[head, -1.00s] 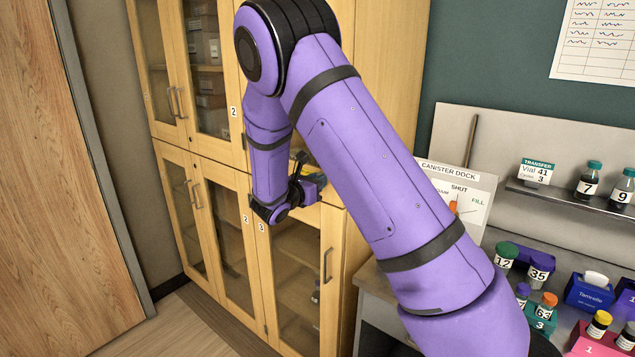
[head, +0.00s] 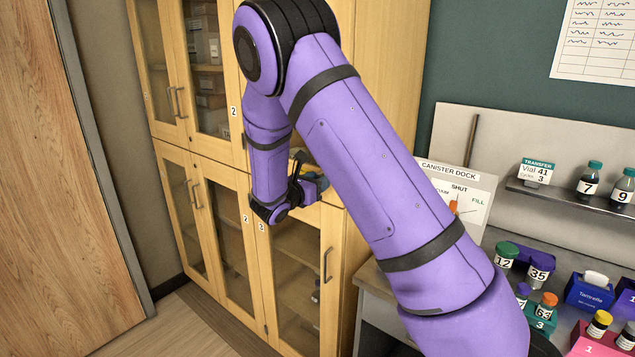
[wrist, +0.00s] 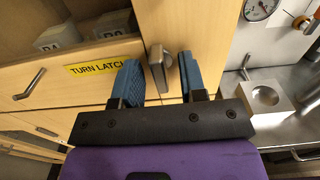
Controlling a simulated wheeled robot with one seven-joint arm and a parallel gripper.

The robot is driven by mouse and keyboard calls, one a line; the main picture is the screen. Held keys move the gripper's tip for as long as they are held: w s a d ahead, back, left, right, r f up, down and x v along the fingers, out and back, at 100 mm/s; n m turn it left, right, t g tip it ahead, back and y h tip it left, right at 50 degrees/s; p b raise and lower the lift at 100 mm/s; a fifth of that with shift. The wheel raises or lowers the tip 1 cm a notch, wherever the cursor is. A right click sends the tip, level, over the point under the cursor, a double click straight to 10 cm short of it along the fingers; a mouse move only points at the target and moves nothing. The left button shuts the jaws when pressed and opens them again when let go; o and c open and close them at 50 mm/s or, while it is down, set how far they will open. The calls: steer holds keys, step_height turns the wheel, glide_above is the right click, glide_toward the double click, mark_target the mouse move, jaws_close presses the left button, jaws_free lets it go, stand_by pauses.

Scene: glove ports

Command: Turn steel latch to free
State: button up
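The steel latch (wrist: 157,68) is a grey bar on the wooden cabinet front, in the upper middle of the wrist view. It stands near upright there, leaning slightly. My gripper (wrist: 160,78) is open, with one blue finger on each side of the latch. A gap shows on both sides, wider to the right finger. A yellow label reading "TURN LATCH" (wrist: 95,68) is left of the latch, partly covered by the left finger. In the head view my gripper (head: 316,182) is at the cabinet, and my arm hides the latch.
In the wrist view a drawer handle (wrist: 30,84) is at left and a metal block with a round hollow (wrist: 265,100) is at right, under a gauge (wrist: 258,9). In the head view, a canister dock sign (head: 460,190) and several vials stand on the right bench.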

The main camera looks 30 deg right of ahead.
steer(key=v, duration=1)
steer(key=shift+s+a, duration=0.15)
steer(key=shift+a, duration=0.15)
steer(key=shift+f, duration=0.1)
steer(key=s+d+r+m+g+y, duration=0.3)
steer(key=s+r+m, duration=0.25)
steer(key=s, duration=0.25)
steer(key=s+d+r+m+g+y, duration=0.4)
steer(key=s+m, duration=0.2)
steer(key=s, duration=0.3)
steer(key=s+a+r+m+t+y, duration=0.2)
steer(key=s+a+r+m+y, duration=0.1)
steer(key=s, duration=0.6)
steer(key=s+a+r+m+t+y, duration=0.3)
steer(key=s+m+y, duration=0.3)
steer(key=s+m, duration=0.2)
steer(key=shift+s+a+r+t+y, duration=0.3)
steer(key=shift+s+a+r, duration=0.35)
steer(key=shift+s+a, duration=0.05)
steer(key=shift+c, duration=0.5)
